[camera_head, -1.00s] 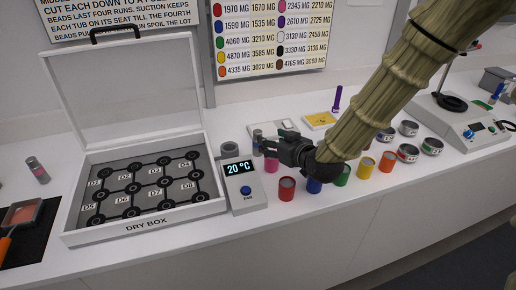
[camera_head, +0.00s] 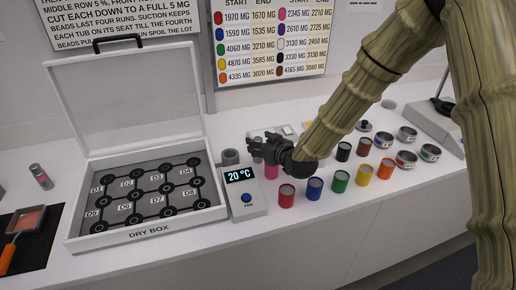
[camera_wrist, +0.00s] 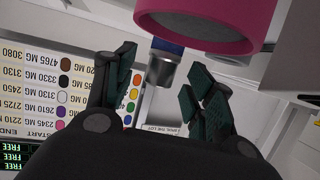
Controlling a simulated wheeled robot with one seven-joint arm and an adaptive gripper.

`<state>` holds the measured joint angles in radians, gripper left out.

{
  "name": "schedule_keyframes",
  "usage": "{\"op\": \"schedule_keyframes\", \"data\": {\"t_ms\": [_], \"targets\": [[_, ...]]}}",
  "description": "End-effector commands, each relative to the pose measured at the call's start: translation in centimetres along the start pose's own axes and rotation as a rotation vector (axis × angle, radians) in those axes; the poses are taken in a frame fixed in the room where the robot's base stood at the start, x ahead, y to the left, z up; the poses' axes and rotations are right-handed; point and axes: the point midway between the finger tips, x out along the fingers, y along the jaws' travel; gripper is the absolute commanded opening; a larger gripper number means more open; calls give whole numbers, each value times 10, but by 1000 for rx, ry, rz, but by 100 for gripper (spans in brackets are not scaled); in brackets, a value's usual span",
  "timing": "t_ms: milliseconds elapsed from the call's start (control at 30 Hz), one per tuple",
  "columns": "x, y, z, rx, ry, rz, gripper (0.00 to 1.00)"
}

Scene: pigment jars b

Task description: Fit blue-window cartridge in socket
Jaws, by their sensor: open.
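In the wrist view, a grey metal cylinder with a blue band (camera_wrist: 161,66) stands between my spread fingers, seemingly the blue-window cartridge. I cannot tell whether the fingers touch it. In the head view my gripper (camera_head: 264,145) hides it. My gripper also shows in the wrist view (camera_wrist: 160,92), open, beside the pink jar (camera_head: 271,171). A dark grey round piece (camera_head: 230,157) stands just left of my gripper, behind the 20 °C unit (camera_head: 246,204); I cannot tell whether it is the socket.
The open dry box (camera_head: 145,233) stands at left. A small grey cylinder with a pink band (camera_head: 41,177) is farther left. A row of colored jars, from red (camera_head: 287,196) to orange (camera_head: 386,169), stands right of the unit. The pink jar (camera_wrist: 205,22) looms close in the wrist view.

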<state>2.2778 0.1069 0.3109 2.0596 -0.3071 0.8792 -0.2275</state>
Motion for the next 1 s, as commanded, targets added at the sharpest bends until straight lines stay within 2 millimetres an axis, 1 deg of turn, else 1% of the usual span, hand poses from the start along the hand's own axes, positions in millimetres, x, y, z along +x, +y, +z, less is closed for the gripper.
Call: {"op": "schedule_keyframes", "data": {"t_ms": [100, 200, 500, 567, 700, 800, 1000], "targets": [[12, 0, -1, 0, -1, 0, 54], [19, 1, -1, 0, 0, 1, 54], [22, 0, 0, 0, 0, 1, 54], [22, 0, 0, 0, 0, 1, 45], [22, 0, 0, 0, 0, 1, 20], [22, 0, 0, 0, 0, 1, 3], [22, 0, 0, 0, 1, 1, 3]]}}
